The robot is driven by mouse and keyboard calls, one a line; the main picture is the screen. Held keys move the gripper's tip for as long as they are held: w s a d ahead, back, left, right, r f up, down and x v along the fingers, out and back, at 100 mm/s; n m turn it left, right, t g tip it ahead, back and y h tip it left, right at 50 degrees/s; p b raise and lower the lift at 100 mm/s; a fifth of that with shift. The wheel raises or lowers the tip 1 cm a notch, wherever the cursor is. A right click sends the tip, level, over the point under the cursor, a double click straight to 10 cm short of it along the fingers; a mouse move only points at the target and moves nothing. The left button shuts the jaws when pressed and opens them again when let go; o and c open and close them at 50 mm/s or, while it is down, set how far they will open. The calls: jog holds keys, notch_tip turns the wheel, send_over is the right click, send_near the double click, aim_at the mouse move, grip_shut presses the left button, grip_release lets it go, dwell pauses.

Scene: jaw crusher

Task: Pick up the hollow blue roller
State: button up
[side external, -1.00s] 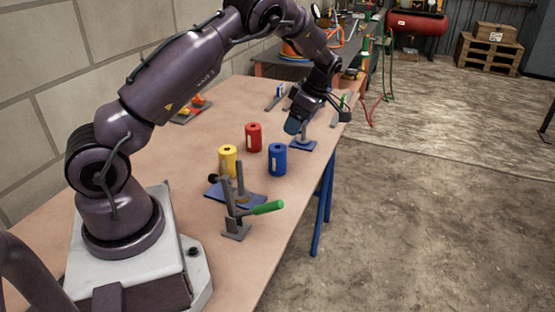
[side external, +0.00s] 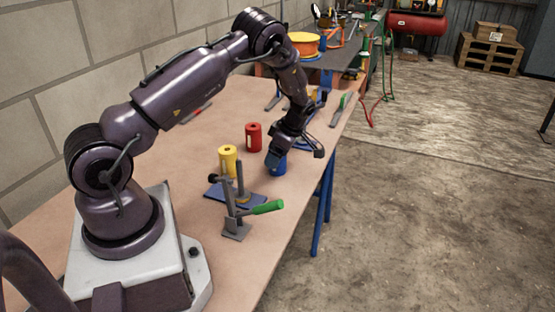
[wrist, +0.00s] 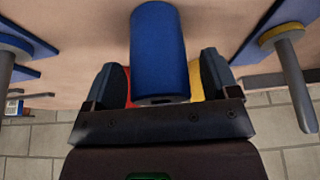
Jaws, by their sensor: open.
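The blue roller (side external: 278,169) stands upright on the table near its right edge, its upper part hidden by my gripper in the side view. My gripper (side external: 277,156) is over its top, pointing down. In the wrist view my gripper (wrist: 159,76) is open, with one dark finger on each side of the blue roller (wrist: 158,48). I cannot tell whether either finger touches it. The roller's hollow is mostly hidden; only a dark spot shows at its near end.
A red roller (side external: 253,138) stands behind and left, and a yellow roller (side external: 228,160) stands left. A blue plate (side external: 216,191) with a grey post and a clamp with a green handle (side external: 267,207) are in front.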

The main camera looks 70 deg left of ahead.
jog(key=shift+f, duration=0.15)
jog(key=shift+a, duration=0.1)
jog(key=c, duration=1.2)
notch_tip(320, 180, up, 16)
jog(key=d, duration=0.2)
jog(key=s+d+r, duration=0.1)
jog(key=s+d, duration=0.1)
jog(key=s, duration=0.2)
jog(key=s+d+r, duration=0.2)
jog(key=s, duration=0.3)
jog(key=s+d+r, duration=0.1)
jog(key=s+d, duration=0.1)
jog(key=s, duration=0.2)
jog(key=shift+s+r, duration=0.15)
jog(key=shift+s, duration=0.05)
